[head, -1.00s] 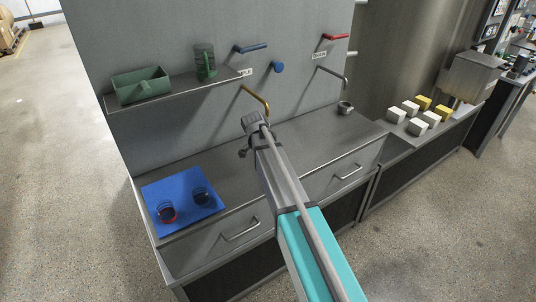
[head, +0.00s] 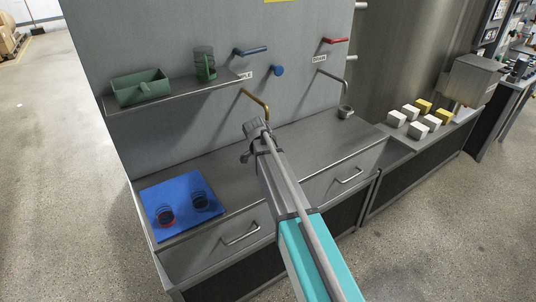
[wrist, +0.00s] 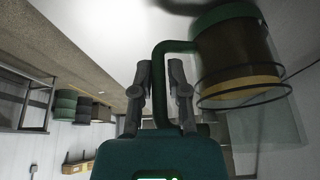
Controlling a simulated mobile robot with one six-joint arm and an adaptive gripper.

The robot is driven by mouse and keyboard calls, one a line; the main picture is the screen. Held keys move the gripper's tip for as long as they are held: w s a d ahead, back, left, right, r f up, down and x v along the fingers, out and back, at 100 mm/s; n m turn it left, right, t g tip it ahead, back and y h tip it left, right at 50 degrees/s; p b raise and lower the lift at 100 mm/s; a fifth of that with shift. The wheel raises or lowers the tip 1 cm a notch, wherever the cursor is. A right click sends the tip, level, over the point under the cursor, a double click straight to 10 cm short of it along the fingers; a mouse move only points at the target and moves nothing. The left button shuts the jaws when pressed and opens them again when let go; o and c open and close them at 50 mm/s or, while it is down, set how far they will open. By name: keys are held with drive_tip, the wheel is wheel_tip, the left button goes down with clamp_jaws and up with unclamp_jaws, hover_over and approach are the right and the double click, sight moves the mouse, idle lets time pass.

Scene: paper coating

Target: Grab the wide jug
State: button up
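A round jug (head: 204,57) with a clear upper wall and a green base and handle stands on the wall shelf (head: 180,98). It looks like the wide jug. In the wrist view a clear jug with the same green parts (wrist: 235,50) looms at upper right. Its green handle (wrist: 160,70) appears between my fingers. My gripper (head: 252,140) shows below and right of the shelf jug in the head view, so its distance from the handle is unclear. In the wrist view my gripper (wrist: 160,75) has its fingers apart, with gaps beside the handle.
A wide green trough-like container (head: 141,87) sits left on the shelf. Two glasses (head: 167,215) (head: 201,201) stand on a blue mat (head: 180,182). A brass spout (head: 258,101), a grey spout (head: 333,76) and a small metal cup (head: 345,112) are nearby. The middle counter is mostly clear.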

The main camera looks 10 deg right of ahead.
clamp_jaws()
drive_tip(key=shift+r, duration=0.1)
wheel_tip(320, 180, up, 2)
drive_tip(key=p, duration=0.2)
drive_tip(key=shift+r+p, duration=0.25)
drive_tip(key=shift+p, duration=0.15)
drive_tip(key=s+r+p, duration=1)
drive_tip(key=s, duration=0.4)
drive_tip(key=shift+r, duration=0.15)
